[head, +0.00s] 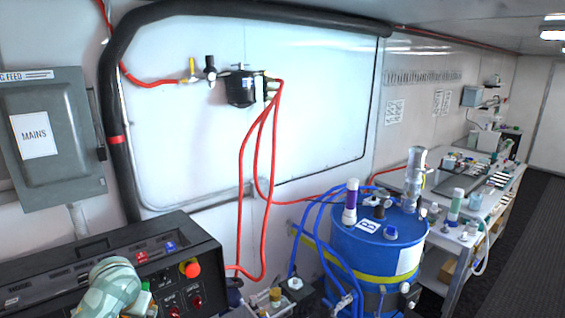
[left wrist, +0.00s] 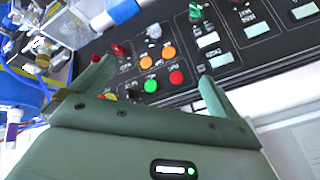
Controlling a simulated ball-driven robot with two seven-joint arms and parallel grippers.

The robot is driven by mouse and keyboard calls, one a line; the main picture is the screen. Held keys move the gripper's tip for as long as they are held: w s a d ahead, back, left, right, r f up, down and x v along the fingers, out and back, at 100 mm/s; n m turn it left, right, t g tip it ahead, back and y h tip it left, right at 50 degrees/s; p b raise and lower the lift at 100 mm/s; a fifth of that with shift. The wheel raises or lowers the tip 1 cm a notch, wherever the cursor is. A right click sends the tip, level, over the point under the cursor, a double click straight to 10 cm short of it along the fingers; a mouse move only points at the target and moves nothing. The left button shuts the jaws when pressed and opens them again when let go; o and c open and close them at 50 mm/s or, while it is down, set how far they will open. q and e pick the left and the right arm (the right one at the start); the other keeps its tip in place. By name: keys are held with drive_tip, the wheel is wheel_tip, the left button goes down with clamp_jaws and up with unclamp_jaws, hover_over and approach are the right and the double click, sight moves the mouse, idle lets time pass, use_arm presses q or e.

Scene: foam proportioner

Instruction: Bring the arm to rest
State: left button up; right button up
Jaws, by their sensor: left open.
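My left gripper (left wrist: 155,72) is open in the left wrist view, with its two green fingers spread and nothing between them. Beyond the fingertips is the black control panel (left wrist: 180,50) with orange, green and red buttons, red switches and white labels. The fingers appear apart from the panel, but the exact gap is hard to tell. In the head view, part of my left arm shows at the lower left, in front of the black control console (head: 120,250). The fingers cannot be made out there. My right arm is in neither view.
A blue drum (head: 375,245) with blue hoses stands right of the console. Red hoses (head: 262,180) hang from a black wall-mounted unit (head: 241,88). A grey mains box (head: 52,135) is on the left wall. A cluttered bench (head: 475,195) runs along the right; dark floor (head: 520,250) lies beside it.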

use_arm(q)
drive_tip(key=s+d+f+m+t, duration=0.1)
drive_tip(key=s+d+f+m, duration=0.15)
drive_tip(key=s, duration=0.35)
drive_tip(key=s+d+f+m, duration=0.2)
drive_tip(key=s+d+f, duration=0.2)
drive_tip(key=s, duration=0.2)
drive_tip(key=s+d+r+m+t, duration=0.1)
drive_tip(key=s+d+r+m, duration=0.15)
drive_tip(key=s, duration=0.95)
drive_tip(key=s+d+f+g+h+b, duration=0.15)
drive_tip(key=f+b, duration=0.45)
drive_tip(key=f, duration=1.3)
drive_tip(key=s+d+f+g+h+b, duration=0.15)
drive_tip(key=f+b, duration=0.55)
drive_tip(key=f, duration=1.1)
drive_tip(key=s+f+n+g+b, duration=0.1)
drive_tip(key=s+f+b, duration=0.4)
drive_tip(key=s+f, duration=0.5)
drive_tip(key=s+f+n+g+h+b, duration=0.1)
drive_tip(key=s+f+b, duration=0.5)
drive_tip(key=f, duration=1.3)
drive_tip(key=s, duration=0.4)
drive_tip(key=shift+s+d+n+g, duration=0.3)
drive_tip(key=shift+s+d+n, duration=0.1)
drive_tip(key=shift+r, duration=0.1)
